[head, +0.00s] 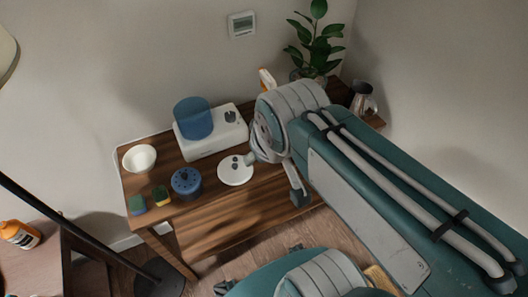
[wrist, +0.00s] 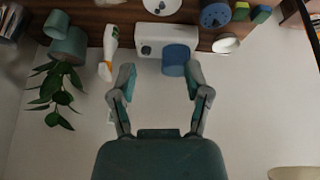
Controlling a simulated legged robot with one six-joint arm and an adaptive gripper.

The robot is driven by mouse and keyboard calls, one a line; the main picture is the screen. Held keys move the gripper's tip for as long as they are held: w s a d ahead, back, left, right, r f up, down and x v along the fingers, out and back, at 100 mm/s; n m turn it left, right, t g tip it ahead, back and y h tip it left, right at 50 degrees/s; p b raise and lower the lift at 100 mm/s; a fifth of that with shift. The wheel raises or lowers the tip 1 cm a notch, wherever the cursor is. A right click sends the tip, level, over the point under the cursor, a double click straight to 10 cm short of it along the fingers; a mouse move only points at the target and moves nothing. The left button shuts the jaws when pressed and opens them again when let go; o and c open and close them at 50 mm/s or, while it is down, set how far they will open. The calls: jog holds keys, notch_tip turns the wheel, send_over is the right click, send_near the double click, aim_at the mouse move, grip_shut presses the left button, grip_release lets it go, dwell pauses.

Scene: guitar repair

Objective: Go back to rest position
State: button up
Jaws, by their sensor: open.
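My gripper (wrist: 160,82) is open in the wrist view, its two fingers spread apart with nothing between them. In that view its fingers overlap the pale wall and lie near the white box-shaped device (wrist: 151,40) with the blue cylinder (wrist: 176,59). In the head view my teal and grey arm reaches in from the lower right, over the right part of the wooden table (head: 215,215). Its wrist end hides part of the tabletop, and one finger shows hanging down beside the table's front. The other finger is hard to make out there.
The table holds a white bowl (head: 139,158), a blue pot (head: 186,181), sponges (head: 160,195), a round white plate (head: 235,171), a plant (head: 318,45) and a metal pitcher (head: 362,98). A black pole (head: 80,227) crosses at left. An orange bottle (head: 20,234) stands lower left.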

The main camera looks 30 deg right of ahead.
jog(key=shift+s+r+m, duration=0.2)
jog(key=shift+s+m, duration=0.35)
jog(key=shift+m, duration=0.05)
